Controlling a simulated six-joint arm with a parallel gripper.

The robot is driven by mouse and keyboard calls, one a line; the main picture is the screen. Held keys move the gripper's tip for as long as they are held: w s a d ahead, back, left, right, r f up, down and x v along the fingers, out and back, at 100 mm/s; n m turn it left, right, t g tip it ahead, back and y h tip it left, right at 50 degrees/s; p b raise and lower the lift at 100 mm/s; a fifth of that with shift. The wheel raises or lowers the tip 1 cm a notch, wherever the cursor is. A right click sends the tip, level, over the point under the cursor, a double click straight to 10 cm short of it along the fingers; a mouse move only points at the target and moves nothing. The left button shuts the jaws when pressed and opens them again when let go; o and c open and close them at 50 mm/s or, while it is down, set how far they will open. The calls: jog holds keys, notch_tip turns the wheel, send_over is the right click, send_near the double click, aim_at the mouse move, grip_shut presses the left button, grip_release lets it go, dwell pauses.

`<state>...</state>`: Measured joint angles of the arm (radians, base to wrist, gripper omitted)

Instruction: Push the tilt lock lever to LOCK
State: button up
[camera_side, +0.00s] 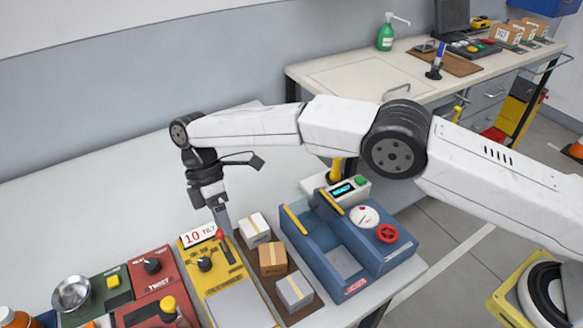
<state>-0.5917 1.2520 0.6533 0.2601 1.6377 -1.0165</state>
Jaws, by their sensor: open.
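The tilt station is a yellow panel (211,282) marked "10 TILT" on its white sign (200,236). It carries a black knob (205,264) and, to the right of it, a red lever (228,247) in a dark slot. My gripper (224,231) points down at the upper end of this lever, behind the panel's top right part. Its jaws are open, though the gap between the fingers is hard to see from here. The fingertips overlap the lever's top in the picture; I cannot tell whether they touch. The LOCK marking is too small to read.
Right of the panel, a brown tray (302,318) holds a white box (254,226), a brown box (272,257) and another pale box (295,290). A blue station (376,260) with a red handwheel (387,233) stands beyond. A red "TWIST" panel (137,272) is at left.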

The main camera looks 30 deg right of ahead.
jog(key=s+d+r, duration=0.6)
jog(key=s+r, duration=0.2)
jog(key=s, duration=0.2)
jog(key=shift+s+d+r, duration=0.2)
jog(key=shift+s+d, duration=0.15)
jog(key=shift+d, duration=0.05)
dwell(0.8)
jog(key=shift+d, duration=0.1)
jog(key=d+f+m+t, duration=0.2)
jog(key=d+m+t, duration=0.2)
jog(key=d+m, duration=0.95)
jog(key=s+d+f+m+t, duration=0.1)
jog(key=s+d+m+t, duration=0.1)
jog(key=d, duration=0.5)
jog(key=s+d+f+m+t, duration=0.1)
jog(key=s+d, duration=0.3)
jog(key=d, duration=0.4)
jog(key=shift+s+d+m+t, duration=0.25)
jog(key=shift+m+t, duration=0.25)
jog(key=shift+m, duration=0.25)
dwell(1.3)
